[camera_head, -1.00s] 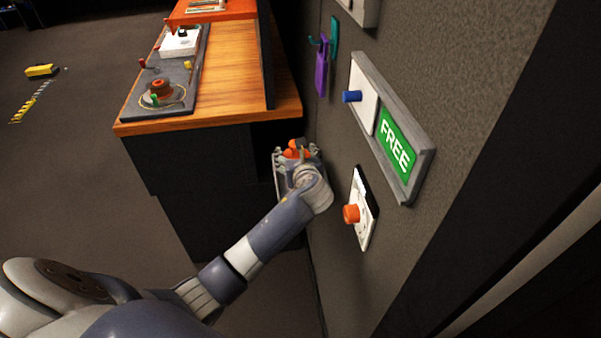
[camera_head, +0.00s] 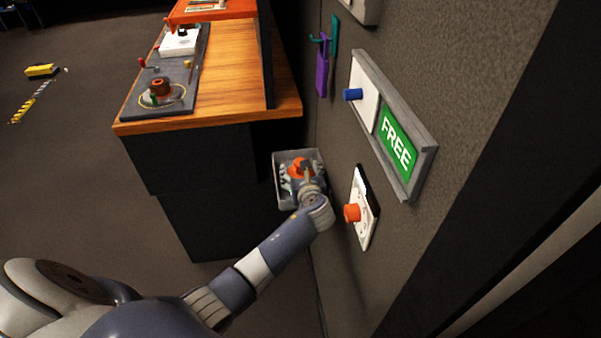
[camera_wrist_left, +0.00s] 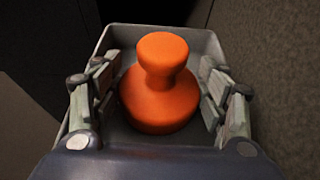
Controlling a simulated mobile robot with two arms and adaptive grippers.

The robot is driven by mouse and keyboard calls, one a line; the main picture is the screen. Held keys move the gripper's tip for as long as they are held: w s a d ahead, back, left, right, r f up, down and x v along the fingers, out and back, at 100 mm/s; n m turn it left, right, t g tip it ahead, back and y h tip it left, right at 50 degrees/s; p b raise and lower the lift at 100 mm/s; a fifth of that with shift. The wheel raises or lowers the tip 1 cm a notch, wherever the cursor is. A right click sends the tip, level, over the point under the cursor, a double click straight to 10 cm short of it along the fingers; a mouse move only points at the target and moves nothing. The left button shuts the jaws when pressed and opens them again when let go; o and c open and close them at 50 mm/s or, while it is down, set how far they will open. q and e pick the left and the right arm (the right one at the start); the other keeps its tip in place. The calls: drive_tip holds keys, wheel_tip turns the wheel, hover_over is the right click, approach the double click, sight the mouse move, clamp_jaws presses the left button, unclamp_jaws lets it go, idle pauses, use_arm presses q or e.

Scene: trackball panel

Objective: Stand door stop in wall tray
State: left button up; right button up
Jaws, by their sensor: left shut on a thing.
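The orange door stop (camera_wrist_left: 160,95), with a wide round base and a narrower knob, stands upright in the left wrist view. It also shows in the head view (camera_head: 299,165). My left gripper (camera_head: 300,174) is shut on it, with a pale jointed finger on each side of the base in the left wrist view (camera_wrist_left: 162,88). The grey wall tray (camera_head: 278,182) surrounds the door stop and fingers in the picture; its rim also shows in the left wrist view (camera_wrist_left: 120,32). I cannot tell whether the base touches the tray floor. My right gripper is out of view.
The wall on the right carries a white plate with an orange knob (camera_head: 352,213), a FREE sign with a blue slider (camera_head: 352,95), and a purple tag on a hook (camera_head: 322,75). A wooden-topped counter (camera_head: 232,75) stands left of the tray.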

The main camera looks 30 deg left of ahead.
use_arm(q)
drive_tip(key=shift+r, duration=0.1)
drive_tip(key=o, duration=1.4)
drive_tip(key=shift+f, duration=0.2)
drive_tip(key=shift+c, duration=0.2)
drive_tip(key=shift+r, duration=0.15)
drive_tip(key=v, duration=1.2)
drive_tip(key=shift+p, duration=0.35)
drive_tip(key=shift+s, duration=0.1)
